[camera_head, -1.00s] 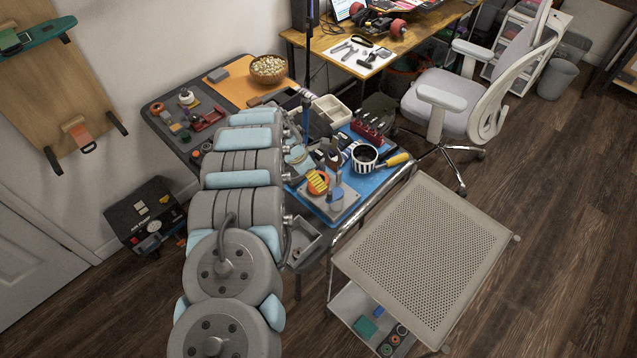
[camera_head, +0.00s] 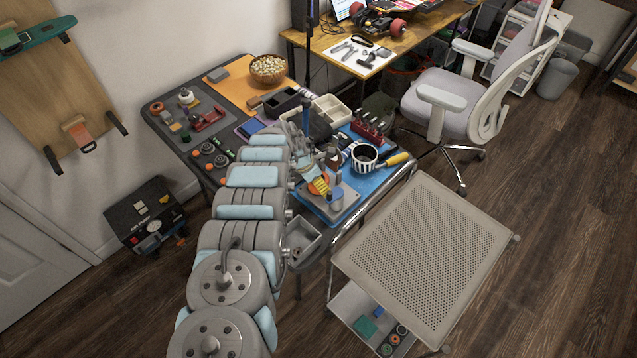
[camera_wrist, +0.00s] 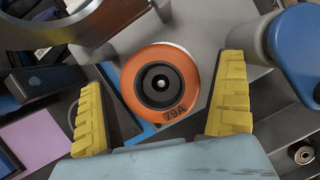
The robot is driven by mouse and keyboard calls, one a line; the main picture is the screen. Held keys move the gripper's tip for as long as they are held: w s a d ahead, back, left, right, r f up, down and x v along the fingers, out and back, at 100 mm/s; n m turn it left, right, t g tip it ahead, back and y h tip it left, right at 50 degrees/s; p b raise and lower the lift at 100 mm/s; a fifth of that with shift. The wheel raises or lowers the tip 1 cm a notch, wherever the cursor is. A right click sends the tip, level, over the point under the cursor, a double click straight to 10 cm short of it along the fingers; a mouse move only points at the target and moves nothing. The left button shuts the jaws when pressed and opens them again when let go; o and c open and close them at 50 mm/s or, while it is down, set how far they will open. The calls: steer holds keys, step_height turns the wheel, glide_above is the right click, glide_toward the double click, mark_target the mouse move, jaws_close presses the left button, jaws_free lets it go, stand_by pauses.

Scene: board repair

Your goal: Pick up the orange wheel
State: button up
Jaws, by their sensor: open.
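The orange wheel (camera_wrist: 160,85) has a dark hub and the mark "79A". It sits in the middle of the wrist view, between the two yellow-padded fingers of my gripper (camera_wrist: 160,106). The fingers are apart on either side of it, with gaps to the wheel. In the head view, my gripper (camera_head: 321,186) is low over the grey plate at the front of the workbench. An orange edge (camera_head: 314,179) shows there beside the yellow fingers, mostly covered by them.
A blue-topped cylinder (camera_wrist: 298,45) stands close to the right finger. A striped mug (camera_head: 364,157) and a yellow-handled tool (camera_head: 394,160) lie to the right on the blue mat. A perforated cart (camera_head: 425,260) stands in front. Small parts lie on the dark mat (camera_head: 160,125) at left.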

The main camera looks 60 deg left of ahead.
steer(key=c, duration=1.3)
steer(key=shift+r, duration=0.15)
